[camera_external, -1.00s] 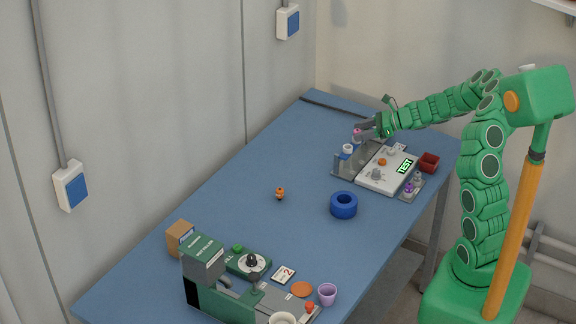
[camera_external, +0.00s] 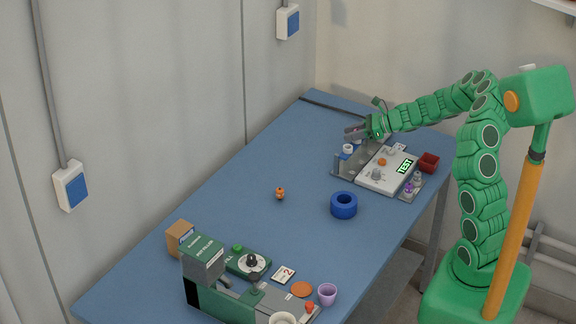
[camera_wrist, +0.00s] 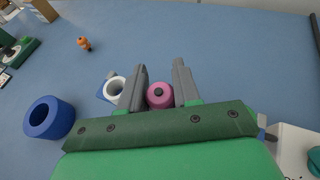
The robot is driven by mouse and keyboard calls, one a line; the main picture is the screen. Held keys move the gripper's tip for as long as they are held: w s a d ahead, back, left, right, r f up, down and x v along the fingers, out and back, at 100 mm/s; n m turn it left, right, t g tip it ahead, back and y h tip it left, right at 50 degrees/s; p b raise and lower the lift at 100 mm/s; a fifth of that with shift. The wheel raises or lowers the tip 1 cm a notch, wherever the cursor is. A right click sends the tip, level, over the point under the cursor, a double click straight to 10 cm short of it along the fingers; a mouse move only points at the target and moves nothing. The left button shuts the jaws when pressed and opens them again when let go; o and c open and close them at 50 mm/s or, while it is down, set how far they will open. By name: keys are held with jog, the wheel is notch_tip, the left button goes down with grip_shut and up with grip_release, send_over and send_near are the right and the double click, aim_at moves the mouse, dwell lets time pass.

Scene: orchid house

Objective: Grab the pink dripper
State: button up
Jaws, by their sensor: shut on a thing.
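The pink dripper (camera_wrist: 160,95) is between the two grey fingers of my gripper (camera_wrist: 160,80) in the wrist view, its round pink top with a dark centre facing the camera. My gripper is shut on it. In the external view my gripper (camera_external: 356,131) is at the far end of the blue table, over the grey rack (camera_external: 346,168); the dripper is mostly hidden by the fingers there. I cannot tell whether the dripper is clear of the rack.
A white-topped bottle (camera_external: 348,149) stands close beside my gripper. A white test device (camera_external: 386,172), a dark red box (camera_external: 429,162) and purple-topped bottles (camera_external: 409,188) are nearby. A blue ring (camera_external: 344,205) and an orange figure (camera_external: 280,193) lie on open table (camera_external: 240,215).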

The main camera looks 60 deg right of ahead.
jog(key=shift+c, duration=0.4)
jog(key=shift+r, duration=0.55)
notch_tip(320, 180, up, 2)
jog(key=shift+r, duration=0.2)
jog(key=s+a+r, duration=0.6)
jog(key=s+r, duration=0.3)
jog(key=s, duration=0.3)
jog(key=shift+s+r, duration=0.25)
jog(key=shift+s, duration=0.1)
